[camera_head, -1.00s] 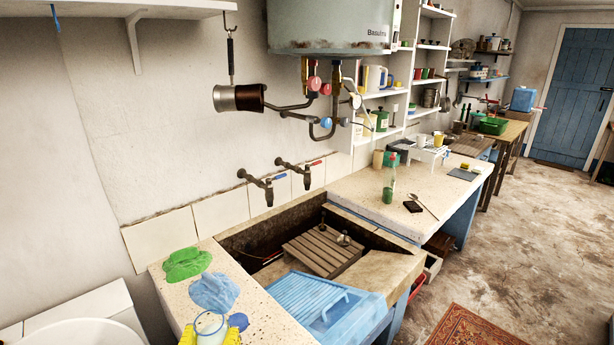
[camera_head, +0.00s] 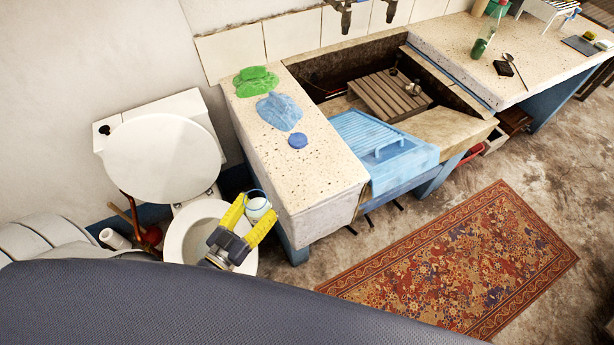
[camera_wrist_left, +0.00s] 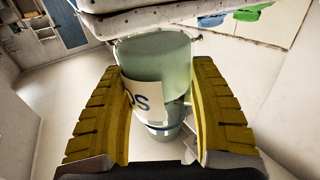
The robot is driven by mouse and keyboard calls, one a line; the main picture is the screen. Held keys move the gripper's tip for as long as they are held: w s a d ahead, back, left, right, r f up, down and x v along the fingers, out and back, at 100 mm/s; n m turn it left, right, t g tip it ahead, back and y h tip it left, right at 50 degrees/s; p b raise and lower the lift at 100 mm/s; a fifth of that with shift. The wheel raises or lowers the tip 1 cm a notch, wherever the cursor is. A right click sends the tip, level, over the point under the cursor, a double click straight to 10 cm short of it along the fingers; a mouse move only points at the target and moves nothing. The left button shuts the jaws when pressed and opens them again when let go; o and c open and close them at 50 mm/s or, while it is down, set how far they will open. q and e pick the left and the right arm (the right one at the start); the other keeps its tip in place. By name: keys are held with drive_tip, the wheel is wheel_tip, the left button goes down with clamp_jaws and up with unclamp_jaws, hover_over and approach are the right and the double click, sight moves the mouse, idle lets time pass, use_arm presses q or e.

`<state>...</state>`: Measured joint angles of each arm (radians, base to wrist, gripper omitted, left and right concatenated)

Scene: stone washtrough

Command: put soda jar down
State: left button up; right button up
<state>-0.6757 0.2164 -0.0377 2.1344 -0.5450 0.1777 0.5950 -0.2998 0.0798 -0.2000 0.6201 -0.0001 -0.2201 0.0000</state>
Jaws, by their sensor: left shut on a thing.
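The soda jar (camera_head: 257,209) is a pale, see-through jar with a blue band. In the left wrist view the jar (camera_wrist_left: 155,60) shows a cream label with part of its blue lettering. My left gripper (camera_head: 247,217), with yellow ridged fingers, is shut on the jar. It holds the jar beside the left edge of the stone worktop (camera_head: 322,173), off its top, near the toilet. A round blue lid (camera_head: 297,141) lies on the worktop. My right gripper is not in view.
A green cloth (camera_head: 255,80) and a blue cloth (camera_head: 279,111) lie on the worktop. Its front part is bare. The toilet (camera_head: 186,236) stands left. Right are the blue draining tray (camera_head: 375,148), the trough with a wooden rack (camera_head: 388,96), and a patterned rug (camera_head: 465,262).

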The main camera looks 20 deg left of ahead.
use_arm(q)
drive_tip(key=shift+s+m+h, duration=0.3)
drive_tip(key=shift+s+h, duration=0.1)
drive_tip(key=shift+s, duration=0.05)
drive_tip(key=shift+s+d+r+h, duration=0.1)
drive_tip(key=shift+d+h, duration=0.05)
drive_tip(key=shift+h, duration=0.15)
drive_tip(key=shift+s+d+r+m+g+h, duration=0.2)
drive_tip(key=shift+d+r+m+g+h, duration=0.2)
drive_tip(key=shift+d+r+m+h, duration=0.3)
drive_tip(key=shift+w+r, duration=0.2)
drive_tip(key=shift+r, duration=0.1)
drive_tip(key=x, duration=1.7)
drive_tip(key=shift+w+d, duration=0.1)
drive_tip(key=shift+w, duration=0.15)
drive_tip(key=shift+f, duration=0.35)
drive_tip(key=shift+f, duration=0.15)
drive_tip(key=o, duration=1.3)
drive_tip(key=shift+o, duration=0.2)
